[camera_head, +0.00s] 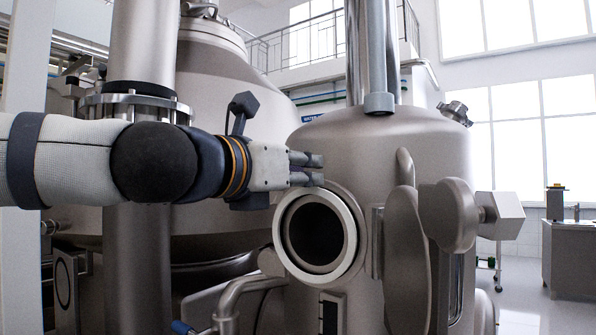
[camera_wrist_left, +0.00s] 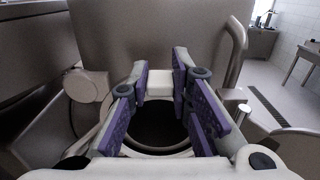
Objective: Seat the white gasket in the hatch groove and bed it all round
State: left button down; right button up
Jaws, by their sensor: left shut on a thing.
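The white gasket (camera_head: 279,233) shows in the head view as a pale ring around the dark round hatch opening (camera_head: 316,235) on the steel vessel. Whether it lies down in the groove all round cannot be told. My left gripper (camera_head: 318,169) comes in from the left and is at the upper edge of the ring. In the left wrist view the purple-padded fingers (camera_wrist_left: 172,92) are shut with a white piece of the gasket (camera_wrist_left: 160,83) between them. The dark opening shows below it. The groove is hidden. My right gripper is not in view.
The hatch door (camera_head: 407,262) stands swung open to the right of the opening, with a hexagonal knob (camera_head: 500,216) beyond. A curved handle (camera_head: 405,168) sticks out above the hinge side. A bent pipe (camera_head: 235,295) runs below left.

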pick_arm(q)
jog(key=shift+w, duration=0.1)
jog(key=shift+w+d, duration=0.2)
jog(key=shift+w, duration=0.05)
jog(key=c, duration=1.4)
grip_release()
jog(key=shift+s, duration=0.15)
jog(key=p+v, duration=0.1)
jog(key=v, duration=1.4)
jog(key=shift+s+a, duration=0.25)
jog(key=shift+a, duration=0.05)
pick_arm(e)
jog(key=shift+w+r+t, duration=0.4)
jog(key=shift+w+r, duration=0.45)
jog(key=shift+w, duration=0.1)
pick_arm(q)
jog(key=shift+f, duration=0.1)
